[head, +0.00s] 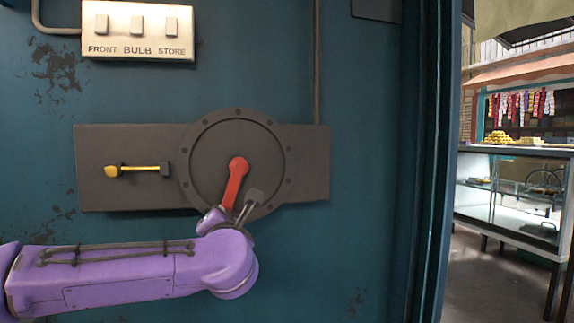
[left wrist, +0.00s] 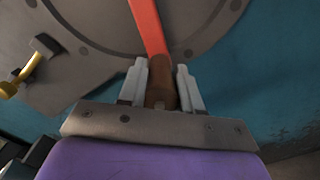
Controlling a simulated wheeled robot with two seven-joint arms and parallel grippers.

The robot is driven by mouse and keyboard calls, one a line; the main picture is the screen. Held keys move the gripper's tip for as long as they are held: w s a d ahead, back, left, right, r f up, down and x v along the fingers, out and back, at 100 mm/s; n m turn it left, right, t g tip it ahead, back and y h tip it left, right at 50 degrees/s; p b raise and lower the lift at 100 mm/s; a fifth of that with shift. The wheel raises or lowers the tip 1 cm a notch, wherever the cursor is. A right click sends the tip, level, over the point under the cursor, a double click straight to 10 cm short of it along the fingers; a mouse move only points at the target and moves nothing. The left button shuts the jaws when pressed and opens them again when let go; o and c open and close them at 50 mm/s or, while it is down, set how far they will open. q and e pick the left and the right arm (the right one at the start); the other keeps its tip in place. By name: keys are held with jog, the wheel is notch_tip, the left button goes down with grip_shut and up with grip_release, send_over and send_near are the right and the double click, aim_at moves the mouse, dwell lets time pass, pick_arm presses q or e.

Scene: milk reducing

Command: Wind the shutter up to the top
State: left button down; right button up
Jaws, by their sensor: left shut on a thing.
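A red crank arm (head: 234,186) is mounted on a round dark plate (head: 208,160) on the teal wall and points down, slightly left, from its hub. It also shows in the left wrist view (left wrist: 148,28). My left gripper (left wrist: 161,82) is shut on the crank's brown handle (left wrist: 160,90), which sits between its two pale fingers. In the head view my purple left arm comes in from the lower left and hides most of the gripper and the handle. My right gripper is not in view. I cannot make out the shutter clearly.
A small yellow lever (head: 140,168) lies left of the crank on the same plate. A switch panel (head: 138,30) marked FRONT, BULB and STORE is above. A door-like opening at the right shows a glass display counter (head: 505,200) outside. The wall right of the crank is clear.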

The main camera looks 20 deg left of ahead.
pick_arm(q)
jog(key=shift+w+d+f+p, duration=0.15)
jog(key=shift+w+d, duration=0.15)
jog(key=shift+d, duration=0.2)
jog(key=shift+w+d+r+p, duration=0.15)
jog(key=shift+w+d, duration=0.1)
jog(key=shift+d, duration=0.2)
jog(key=c, duration=0.5)
grip_release()
jog(key=shift+w+d+f, duration=0.1)
jog(key=shift+f, duration=0.05)
jog(key=b+v, duration=0.1)
jog(key=v, duration=0.5)
jog(key=b+v, duration=0.1)
jog(key=v, duration=0.5)
jog(key=shift+a, duration=0.25)
